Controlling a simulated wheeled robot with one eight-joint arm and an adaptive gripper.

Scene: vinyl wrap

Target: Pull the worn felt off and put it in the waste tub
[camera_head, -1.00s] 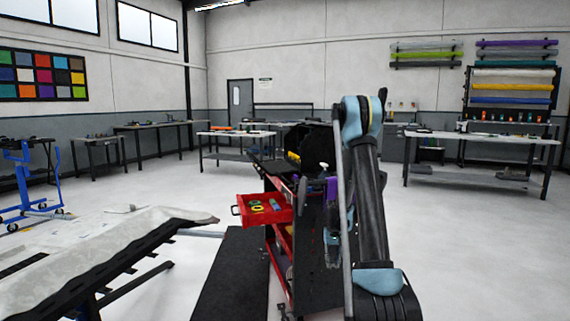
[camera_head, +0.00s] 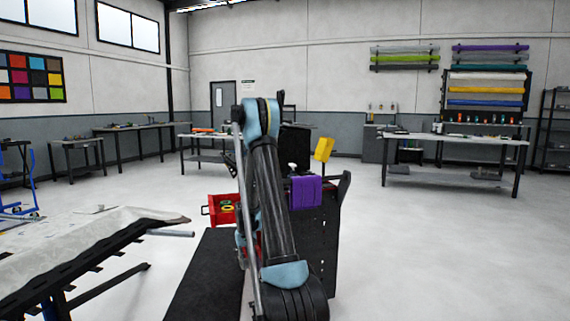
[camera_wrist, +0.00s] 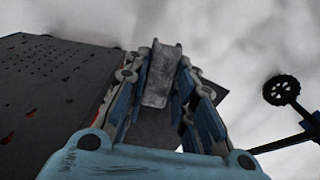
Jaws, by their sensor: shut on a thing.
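My gripper (camera_wrist: 166,68) is shut on a worn grey strip, which looks like the felt (camera_wrist: 160,78), in the wrist view. The strip stands up between the two fingers, and its lower part is hidden between them. Whether it is clear of whatever it was fixed to cannot be told. In the head view my arm hides the gripper and the felt. No waste tub can be made out for sure in either view.
The tool cart (camera_head: 318,250) stands just behind my arm, with an open red drawer (camera_head: 222,209), a purple piece (camera_head: 306,191) and a yellow piece (camera_head: 324,148) on top. Its perforated panel (camera_wrist: 45,95) fills the wrist view's left. The floor (camera_head: 430,250) at right is clear.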

